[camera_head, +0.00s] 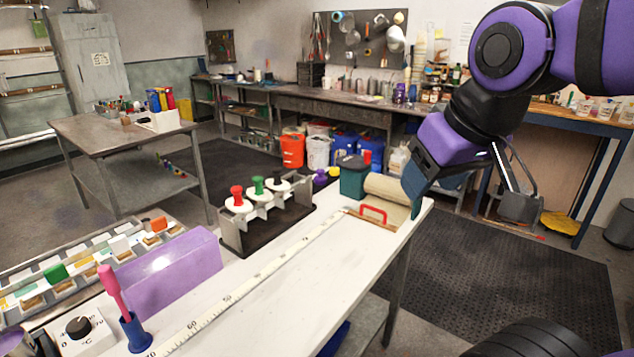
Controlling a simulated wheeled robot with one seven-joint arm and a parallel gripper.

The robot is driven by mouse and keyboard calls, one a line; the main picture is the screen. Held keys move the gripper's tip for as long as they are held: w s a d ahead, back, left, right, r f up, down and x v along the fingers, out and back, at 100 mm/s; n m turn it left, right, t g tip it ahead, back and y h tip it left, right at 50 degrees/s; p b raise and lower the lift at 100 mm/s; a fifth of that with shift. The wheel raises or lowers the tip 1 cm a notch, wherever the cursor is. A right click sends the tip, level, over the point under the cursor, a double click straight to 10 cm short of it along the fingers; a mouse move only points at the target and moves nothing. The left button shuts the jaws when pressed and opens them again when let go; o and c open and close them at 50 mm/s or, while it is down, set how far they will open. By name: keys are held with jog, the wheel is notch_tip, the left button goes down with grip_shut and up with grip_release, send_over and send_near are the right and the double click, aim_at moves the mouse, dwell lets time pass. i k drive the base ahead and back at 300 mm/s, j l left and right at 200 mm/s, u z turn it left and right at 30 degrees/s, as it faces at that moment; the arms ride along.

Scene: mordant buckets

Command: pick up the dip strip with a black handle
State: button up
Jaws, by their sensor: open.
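The dip strip with a black handle (278,179) stands upright at the far right end of a small metal rack (231,238) on the white table. Its lower part is hidden by the rack. A dip strip with a green handle (258,186) and one with a red handle (237,196) stand to its left in the same rack.
A ruler tape (255,280) runs along the white table (310,290). A purple block (170,270) stands front left. The table's right front is clear.

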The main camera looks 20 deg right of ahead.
aim_at(276, 184)
jog(key=i+l+u, duration=0.2)
jog(key=l, duration=0.2)
jog(key=i+l+u, duration=0.2)
jog(key=l, duration=0.25)
jog(key=i+l+u, duration=0.2)
jog(key=l, duration=0.25)
jog(key=l+u, duration=0.2)
jog(key=l, duration=0.25)
jog(key=i+l+u, duration=0.2)
jog(key=l, duration=0.3)
jog(key=k, duration=0.05)
